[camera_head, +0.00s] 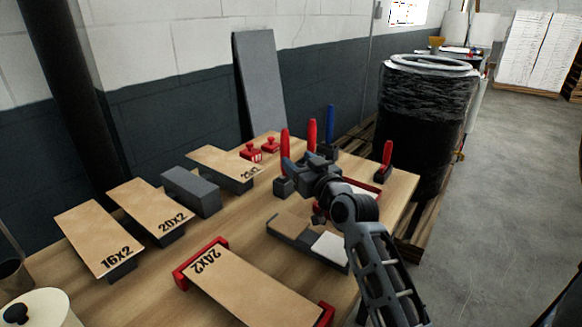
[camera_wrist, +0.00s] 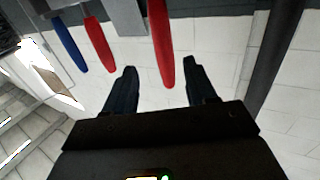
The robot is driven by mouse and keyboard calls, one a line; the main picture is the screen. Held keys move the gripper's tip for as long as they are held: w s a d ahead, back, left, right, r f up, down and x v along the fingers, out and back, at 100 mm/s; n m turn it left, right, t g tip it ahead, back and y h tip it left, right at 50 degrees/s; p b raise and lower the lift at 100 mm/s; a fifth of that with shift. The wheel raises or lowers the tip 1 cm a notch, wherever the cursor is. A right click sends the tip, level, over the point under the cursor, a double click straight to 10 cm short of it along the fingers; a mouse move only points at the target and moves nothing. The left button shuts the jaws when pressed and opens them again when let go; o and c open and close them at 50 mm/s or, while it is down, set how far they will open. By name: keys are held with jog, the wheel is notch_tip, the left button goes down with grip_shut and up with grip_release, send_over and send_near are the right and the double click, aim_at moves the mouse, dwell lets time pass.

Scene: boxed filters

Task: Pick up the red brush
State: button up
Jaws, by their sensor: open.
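A tall red handle, seemingly the red brush (camera_head: 284,142), stands upright near the back of the wooden table. A second red handle (camera_head: 311,134) and a blue one (camera_head: 330,122) stand to its right. My gripper (camera_head: 296,166) is open and close to the leftmost red handle, partly covering its lower part. In the wrist view, a red handle (camera_wrist: 160,38) shows between the two open fingers (camera_wrist: 160,65), seemingly upside down. I cannot tell how deep it lies between them. Its base is out of that view.
Another red handle (camera_head: 387,155) stands at the table's right. Two red stamps (camera_head: 250,155) are left of my gripper. Boxed filters, such as the 24X2 one (camera_head: 255,292), cover much of the table (camera_head: 150,270). A black-wrapped drum (camera_head: 425,120) stands behind right.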

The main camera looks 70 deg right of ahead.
aim_at(288, 149)
jog(key=shift+x, duration=1.05)
jog(key=shift+w+d+r+p, duration=0.15)
jog(key=shift+w+r+p, duration=0.15)
jog(key=shift+p, duration=0.1)
jog(key=x, duration=0.1)
jog(key=p+x, duration=0.1)
jog(key=x, duration=0.1)
jog(key=shift+w+r, duration=0.25)
jog(key=shift+w+d+f, duration=0.1)
jog(key=shift+w+d, duration=0.2)
jog(key=shift+w, duration=0.05)
jog(key=c, duration=1)
